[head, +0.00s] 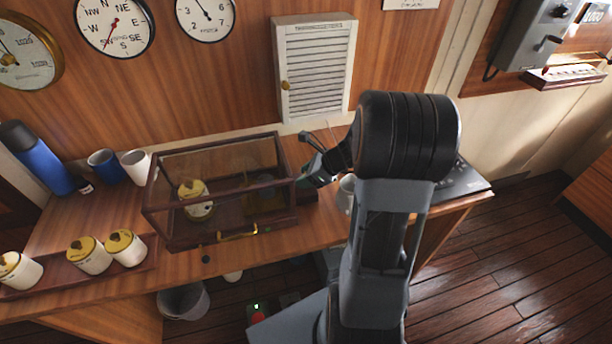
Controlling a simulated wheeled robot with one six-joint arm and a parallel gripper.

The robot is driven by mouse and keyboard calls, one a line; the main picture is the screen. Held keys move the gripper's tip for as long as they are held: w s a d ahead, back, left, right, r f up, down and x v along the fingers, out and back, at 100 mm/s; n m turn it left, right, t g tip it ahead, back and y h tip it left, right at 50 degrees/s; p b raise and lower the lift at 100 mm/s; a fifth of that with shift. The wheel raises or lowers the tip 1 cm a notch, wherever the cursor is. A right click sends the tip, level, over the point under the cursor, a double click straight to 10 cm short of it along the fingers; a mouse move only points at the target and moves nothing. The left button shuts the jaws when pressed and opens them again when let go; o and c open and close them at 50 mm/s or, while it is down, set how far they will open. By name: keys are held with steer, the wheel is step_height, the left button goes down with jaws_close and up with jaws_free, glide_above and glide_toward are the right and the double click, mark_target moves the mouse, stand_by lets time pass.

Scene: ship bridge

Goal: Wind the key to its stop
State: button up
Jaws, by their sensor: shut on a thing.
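A glass case with a dark wooden frame (222,243) stands on the desk, with a brass handle (238,233) on its front. A white canister with a yellow top (196,209) is inside it. My gripper (306,178) is at the case's right end, low over the desk. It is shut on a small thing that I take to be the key. The key itself is hidden or too small to make out, so its turn angle cannot be told. My arm hides part of the desk to the right.
Several yellow-topped canisters stand on a wooden tray (60,283) at the left. A blue flask (40,165) and two mugs are behind it. A pale mug (345,193) stands close right of my gripper. A louvred white cabinet (314,70) hangs behind.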

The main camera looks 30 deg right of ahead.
steer(key=o, duration=0.9)
steer(key=v, duration=1.4)
steer(key=shift+a, duration=0.1)
steer(key=shift+f, duration=0.1)
